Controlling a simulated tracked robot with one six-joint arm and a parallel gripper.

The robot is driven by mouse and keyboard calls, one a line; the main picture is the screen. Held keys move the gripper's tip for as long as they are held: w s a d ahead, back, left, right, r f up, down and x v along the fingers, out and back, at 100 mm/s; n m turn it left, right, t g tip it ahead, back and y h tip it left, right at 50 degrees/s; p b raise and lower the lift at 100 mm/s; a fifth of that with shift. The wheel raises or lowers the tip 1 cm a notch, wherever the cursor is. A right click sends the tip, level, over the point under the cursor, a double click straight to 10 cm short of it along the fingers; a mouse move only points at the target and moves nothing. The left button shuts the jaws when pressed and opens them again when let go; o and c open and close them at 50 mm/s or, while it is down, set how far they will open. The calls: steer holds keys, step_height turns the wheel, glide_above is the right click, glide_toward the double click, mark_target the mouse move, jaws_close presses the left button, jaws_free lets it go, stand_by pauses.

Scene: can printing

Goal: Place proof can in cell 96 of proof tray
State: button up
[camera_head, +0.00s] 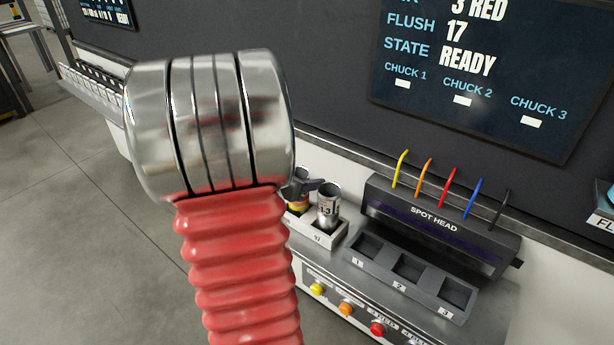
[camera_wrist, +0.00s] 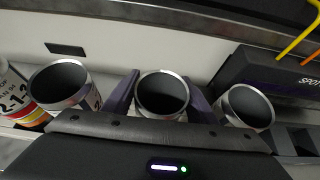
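In the wrist view my gripper (camera_wrist: 162,92) has its two purple fingers against both sides of an open silver can (camera_wrist: 162,106), with no clear gap. Open cans stand on either side of it, one at left (camera_wrist: 58,84) and one at right (camera_wrist: 246,106). A can with colored bands (camera_wrist: 30,112) is cut off at the left edge. In the head view the white proof tray (camera_head: 330,236), marked 97, holds a silver can (camera_head: 328,212). A grey finger of my gripper shows beside it. My red arm hides the tray's left part and any label 96.
The spot head (camera_head: 435,222) with colored tubes stands right of the tray. In front of it is a dark holder (camera_head: 437,305) with three empty numbered pockets. Colored buttons (camera_head: 346,309) line the front panel. A dark screen (camera_head: 490,75) reads READY.

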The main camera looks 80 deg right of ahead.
steer(key=shift+o, duration=1.1)
steer(key=shift+a+r, duration=0.1)
steer(key=shift+r, duration=0.1)
steer(key=v, duration=1.1)
steer(key=shift+w+a, duration=0.2)
steer(key=shift+a, duration=0.15)
steer(key=shift+r, duration=0.15)
